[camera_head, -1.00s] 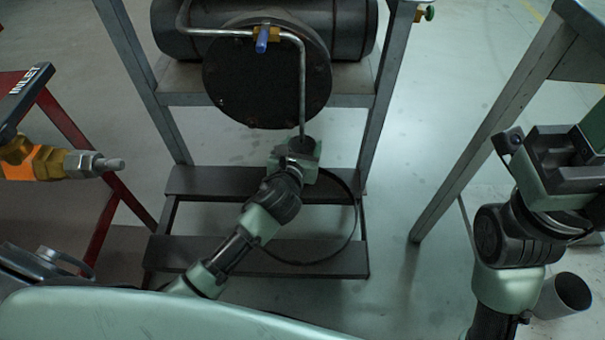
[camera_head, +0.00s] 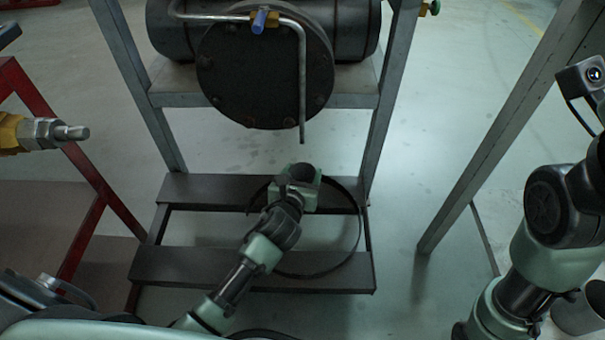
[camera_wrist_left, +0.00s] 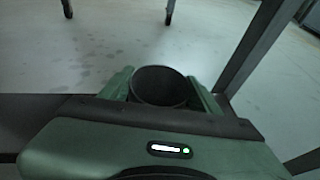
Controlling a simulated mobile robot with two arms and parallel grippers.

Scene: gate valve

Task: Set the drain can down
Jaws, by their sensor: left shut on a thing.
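The drain can (camera_head: 303,172) is a small dark open-topped cylinder. My left gripper (camera_head: 298,180) is shut around its sides. In the left wrist view the can (camera_wrist_left: 162,88) stands between the two green fingers (camera_wrist_left: 163,92), mouth showing, its inside dark. In the head view the can is below the open lower end of the bent drain pipe (camera_head: 302,138), with a gap between them. It overlaps the rear board (camera_head: 205,188) of the stand's low shelf; I cannot tell whether it touches. My right gripper is outside the picture; only its arm shows at the right edge.
A dark tank with a round flange (camera_head: 262,75) and blue-handled valve (camera_head: 260,20) sits on the grey stand. A dark hoop (camera_head: 358,235) crosses the low shelf. A grey open cylinder (camera_head: 578,312) is at lower right.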

